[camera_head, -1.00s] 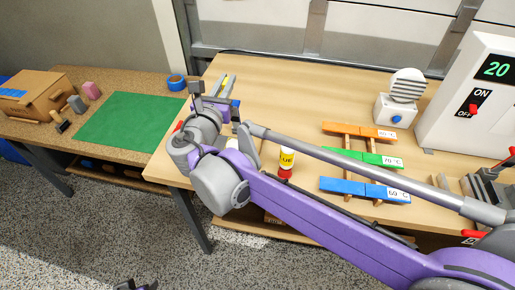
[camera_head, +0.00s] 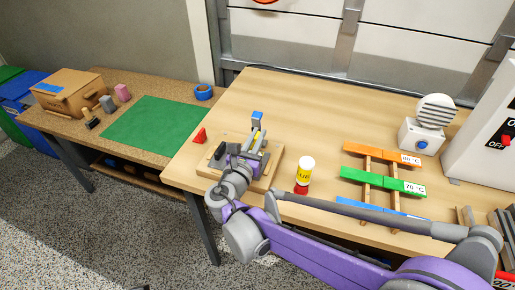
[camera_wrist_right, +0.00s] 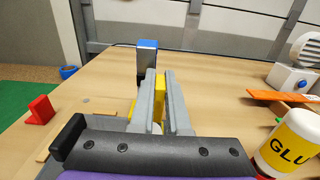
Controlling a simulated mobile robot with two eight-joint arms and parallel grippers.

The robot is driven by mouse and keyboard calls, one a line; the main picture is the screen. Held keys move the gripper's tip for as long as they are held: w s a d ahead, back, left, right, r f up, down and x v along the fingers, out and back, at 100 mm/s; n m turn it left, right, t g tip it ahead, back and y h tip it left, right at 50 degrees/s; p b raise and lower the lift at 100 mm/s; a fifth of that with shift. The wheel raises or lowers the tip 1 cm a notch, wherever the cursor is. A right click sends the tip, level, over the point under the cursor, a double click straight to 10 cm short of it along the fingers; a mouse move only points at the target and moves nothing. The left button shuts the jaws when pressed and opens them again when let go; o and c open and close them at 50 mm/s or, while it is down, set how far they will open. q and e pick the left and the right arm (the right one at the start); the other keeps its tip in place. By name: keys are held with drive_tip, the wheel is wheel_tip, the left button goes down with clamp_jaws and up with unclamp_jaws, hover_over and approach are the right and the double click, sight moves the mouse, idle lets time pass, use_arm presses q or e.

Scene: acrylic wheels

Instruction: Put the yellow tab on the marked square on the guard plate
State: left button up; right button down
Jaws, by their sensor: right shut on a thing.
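My right gripper (camera_head: 256,138) is over the near left part of the wooden table, above a light wooden board (camera_head: 268,182). In the right wrist view the gripper (camera_wrist_right: 160,80) is shut on the yellow tab (camera_wrist_right: 160,92), which stands upright between its two grey fingers. A grey post with a blue top (camera_head: 257,117) is just beyond the fingertips; it also shows in the wrist view (camera_wrist_right: 147,60). I cannot make out the guard plate or its marked square; my gripper covers much of this area. My left gripper is not in view.
A red wedge (camera_head: 199,136) lies left of the board. A white and yellow glue bottle (camera_head: 304,172) stands right of it, with coloured bars on a rack (camera_head: 383,182) farther right. A white fan unit (camera_head: 424,135) stands behind. The table's back middle is clear.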

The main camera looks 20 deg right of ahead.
drive_tip(key=shift+f+b, duration=0.35)
drive_tip(key=shift+f, duration=1.7)
drive_tip(key=shift+f, duration=0.1)
drive_tip(key=c, duration=0.9)
unclamp_jaws()
drive_tip(key=v, duration=1.2)
